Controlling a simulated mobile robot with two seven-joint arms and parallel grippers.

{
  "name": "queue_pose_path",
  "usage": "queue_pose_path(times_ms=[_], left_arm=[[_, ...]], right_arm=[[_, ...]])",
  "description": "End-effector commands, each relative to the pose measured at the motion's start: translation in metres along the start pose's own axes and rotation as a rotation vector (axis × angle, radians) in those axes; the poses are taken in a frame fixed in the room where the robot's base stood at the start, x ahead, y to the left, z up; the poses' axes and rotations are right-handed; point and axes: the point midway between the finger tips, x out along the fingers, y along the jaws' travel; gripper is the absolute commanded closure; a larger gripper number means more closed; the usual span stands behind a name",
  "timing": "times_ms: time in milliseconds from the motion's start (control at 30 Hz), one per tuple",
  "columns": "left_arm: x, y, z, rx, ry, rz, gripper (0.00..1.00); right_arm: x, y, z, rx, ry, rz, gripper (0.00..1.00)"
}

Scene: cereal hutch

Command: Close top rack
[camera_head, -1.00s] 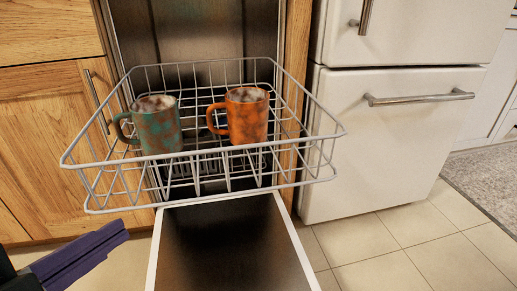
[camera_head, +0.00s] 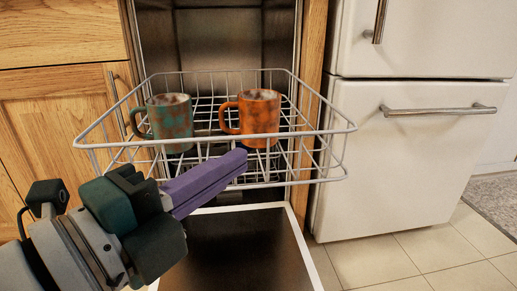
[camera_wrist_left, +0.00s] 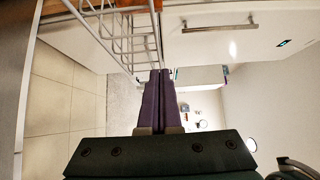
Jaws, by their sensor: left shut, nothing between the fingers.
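The top rack (camera_head: 330,133) is a white wire basket pulled out of the dishwasher in the head view. A green and brown mug (camera_head: 170,120) and an orange mug (camera_head: 259,115) stand upright in it. My left gripper (camera_head: 240,160) has its purple fingers shut and empty in front of the rack's near side; whether they touch the wires I cannot tell. In the left wrist view the shut fingers (camera_wrist_left: 158,78) point ahead and part of the rack (camera_wrist_left: 100,35) shows at the upper left. My right gripper is not in view.
The open dishwasher door (camera_head: 235,250) lies below the rack. Wooden cabinets (camera_head: 50,120) stand at the left and a white fridge (camera_head: 400,170) at the right. Tiled floor (camera_head: 400,260) is clear at the lower right.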

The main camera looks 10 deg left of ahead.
Motion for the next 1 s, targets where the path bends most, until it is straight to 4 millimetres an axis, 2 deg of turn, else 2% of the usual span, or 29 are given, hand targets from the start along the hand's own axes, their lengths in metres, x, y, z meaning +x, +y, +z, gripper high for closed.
queue_pose_path(times_ms=[33,100,300,833,1000], left_arm=[[0.01,0.002,0.001,0.003,0.001,-0.004,1.0],[0.016,0.003,0.011,0.005,0.001,-0.002,1.0],[0.03,0.002,0.025,0.001,0.001,0.0,1.0],[0.033,0.0,0.029,-0.001,0.0,0.001,1.0],[0.034,-0.001,0.036,0.002,-0.001,0.002,1.0]], right_arm=[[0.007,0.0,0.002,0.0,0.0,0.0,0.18],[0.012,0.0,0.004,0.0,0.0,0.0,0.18],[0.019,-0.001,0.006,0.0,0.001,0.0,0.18],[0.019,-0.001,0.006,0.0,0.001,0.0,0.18],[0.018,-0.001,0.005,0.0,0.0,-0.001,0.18]])
